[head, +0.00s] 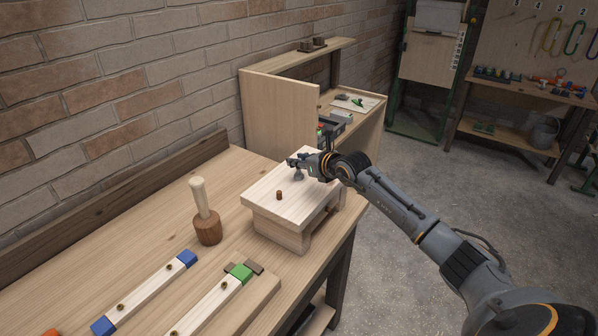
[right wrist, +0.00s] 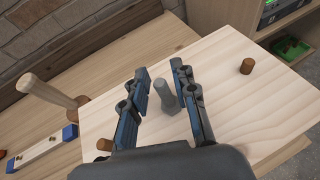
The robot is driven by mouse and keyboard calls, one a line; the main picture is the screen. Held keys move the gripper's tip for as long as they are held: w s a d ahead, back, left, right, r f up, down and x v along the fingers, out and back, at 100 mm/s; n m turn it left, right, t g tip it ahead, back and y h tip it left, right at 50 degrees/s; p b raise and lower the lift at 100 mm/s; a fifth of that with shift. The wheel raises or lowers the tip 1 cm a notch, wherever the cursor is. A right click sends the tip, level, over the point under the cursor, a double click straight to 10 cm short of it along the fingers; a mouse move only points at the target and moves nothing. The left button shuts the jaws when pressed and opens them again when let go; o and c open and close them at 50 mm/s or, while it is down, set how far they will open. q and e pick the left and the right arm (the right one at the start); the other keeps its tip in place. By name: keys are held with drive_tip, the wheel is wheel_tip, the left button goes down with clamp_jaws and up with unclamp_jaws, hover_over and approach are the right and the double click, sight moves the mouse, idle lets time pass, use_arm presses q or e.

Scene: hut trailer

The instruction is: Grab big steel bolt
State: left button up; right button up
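A grey steel bolt (right wrist: 167,97) stands upright on the pale wooden block stand (right wrist: 262,112). In the right wrist view it is between the two fingers of my right gripper (right wrist: 162,80), with a visible gap on both sides. The right gripper is open. In the head view the right gripper (head: 303,163) is over the top of the block stand (head: 268,195), and the bolt (head: 298,175) shows small just below the fingers. My left gripper is in neither view.
Small brown pegs (head: 279,195) stick up from the block. A wooden mallet (head: 206,215) stands left of it. Slats with blue and green ends (head: 150,291) lie at the front left. A wooden shelf unit (head: 279,110) stands behind the block.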

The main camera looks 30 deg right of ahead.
clamp_jaws()
drive_tip(key=shift+r, duration=0.1)
